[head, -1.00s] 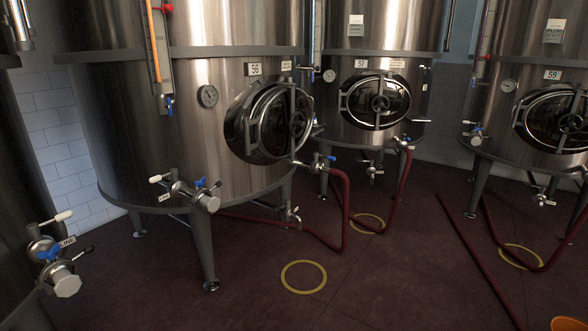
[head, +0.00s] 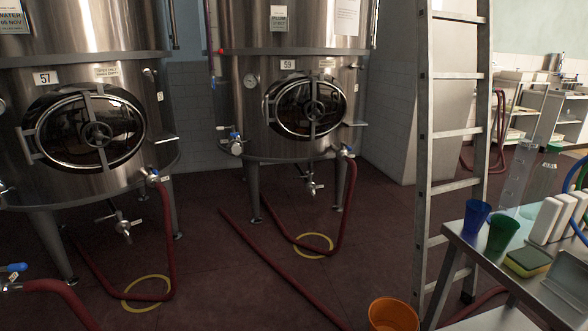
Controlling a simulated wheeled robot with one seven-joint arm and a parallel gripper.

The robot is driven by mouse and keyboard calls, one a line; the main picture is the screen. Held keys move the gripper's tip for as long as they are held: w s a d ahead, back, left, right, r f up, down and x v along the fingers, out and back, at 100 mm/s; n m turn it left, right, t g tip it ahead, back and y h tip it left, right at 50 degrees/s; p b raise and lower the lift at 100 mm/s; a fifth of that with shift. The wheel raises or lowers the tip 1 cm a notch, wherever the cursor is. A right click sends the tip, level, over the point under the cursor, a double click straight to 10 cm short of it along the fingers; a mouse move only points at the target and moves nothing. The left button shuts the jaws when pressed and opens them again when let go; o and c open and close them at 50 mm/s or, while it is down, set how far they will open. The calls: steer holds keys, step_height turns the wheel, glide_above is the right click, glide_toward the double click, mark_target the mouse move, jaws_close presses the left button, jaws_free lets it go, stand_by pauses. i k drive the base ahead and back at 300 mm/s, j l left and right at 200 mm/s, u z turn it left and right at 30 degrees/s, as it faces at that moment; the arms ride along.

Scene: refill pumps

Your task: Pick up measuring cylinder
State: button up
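A tall clear cylinder (head: 513,175), which looks like the measuring cylinder, stands upright on the metal table (head: 465,262) at the right of the head view. Its lower part is partly hidden behind the cups. A clear vessel with a green top (head: 544,178) stands close to its right. A blue cup (head: 476,218) and a green cup (head: 502,233) stand in front of it. My gripper is not in view.
A metal ladder (head: 424,150) stands upright just left of the table. An orange bucket (head: 393,315) is on the floor in front of it. White bottles (head: 547,219) and a sponge (head: 527,262) are on the table. Steel tanks (head: 300,100) and red hoses (head: 262,265) take up the left.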

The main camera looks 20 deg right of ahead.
mark_target(528, 145)
steer(key=i+j+z, duration=0.15)
steer(key=z, duration=0.3)
steer(key=i+j+z, duration=0.15)
steer(key=z, duration=0.25)
steer(key=i+j+z, duration=0.1)
steer(key=j+z, duration=0.35)
steer(key=i+j+z, duration=0.1)
steer(key=z, duration=0.3)
steer(key=j+z, duration=0.45)
